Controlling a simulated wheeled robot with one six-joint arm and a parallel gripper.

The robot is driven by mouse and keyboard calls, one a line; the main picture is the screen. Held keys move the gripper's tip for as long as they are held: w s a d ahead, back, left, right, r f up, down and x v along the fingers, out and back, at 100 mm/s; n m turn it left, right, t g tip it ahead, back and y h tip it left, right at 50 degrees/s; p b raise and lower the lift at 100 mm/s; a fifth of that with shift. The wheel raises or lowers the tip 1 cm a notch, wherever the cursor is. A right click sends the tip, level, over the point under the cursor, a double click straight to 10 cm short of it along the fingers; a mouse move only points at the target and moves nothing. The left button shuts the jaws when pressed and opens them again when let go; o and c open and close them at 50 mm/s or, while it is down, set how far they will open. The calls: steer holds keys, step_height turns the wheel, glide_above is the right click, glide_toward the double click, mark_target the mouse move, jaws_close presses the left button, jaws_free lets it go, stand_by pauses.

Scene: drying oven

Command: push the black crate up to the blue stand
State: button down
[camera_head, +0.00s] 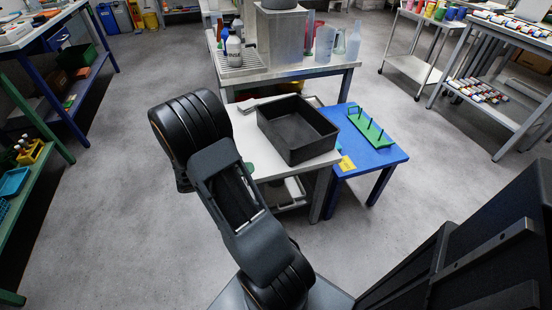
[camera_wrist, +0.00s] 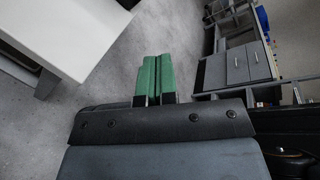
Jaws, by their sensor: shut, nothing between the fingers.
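The black crate (camera_head: 315,149) is an open, empty-looking box on a white-topped table (camera_head: 248,130) in the head view. It sits near the table's right side. The blue stand (camera_head: 374,159) is a low blue table just right of the white one. The crate's right side is close to the stand's edge; I cannot tell whether they touch. My gripper (camera_wrist: 155,80) has green fingers, shut together and empty, in the wrist view. It is over grey floor there, with a white tabletop at upper left. In the head view my arm hides most of it. The crate is not seen in the wrist view.
A green rack with upright pegs (camera_head: 371,130) and a yellow note (camera_head: 347,163) are on the blue stand. A bench with bottles and a metal box (camera_head: 281,40) stands behind. Shelves (camera_head: 30,170) line the left. The floor (camera_head: 130,200) between is clear.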

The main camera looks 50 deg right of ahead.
steer(key=d+f+n+h, duration=0.1)
steer(key=n, duration=0.1)
steer(key=w+d+f+n+h+b, duration=0.1)
steer(key=f+n, duration=0.1)
steer(key=w+d+f+n+h, duration=0.1)
steer(key=f+n, duration=0.1)
steer(key=shift+t, duration=0.4)
steer(key=shift+d+f+n+h+b, duration=0.2)
steer(key=shift+d+n+h+b, duration=0.15)
steer(key=shift+n, duration=0.25)
steer(key=shift+d+f, duration=0.1)
steer(key=shift+d, duration=0.25)
steer(key=b, duration=0.3)
glide_toward(281, 148)
steer(key=s+d, duration=0.1)
steer(key=s, duration=0.1)
steer(key=s+d, duration=0.2)
steer(key=shift+s+d, duration=0.1)
steer(key=shift+s, duration=0.2)
steer(key=shift+w+d, duration=0.2)
steer(key=shift+d, duration=0.3)
steer(key=shift+w+d, duration=0.25)
steer(key=shift+d, duration=0.25)
steer(key=shift+w+d+n+t+b, duration=0.3)
steer(key=shift+w+d+b, duration=0.15)
steer(key=shift+d, duration=0.4)
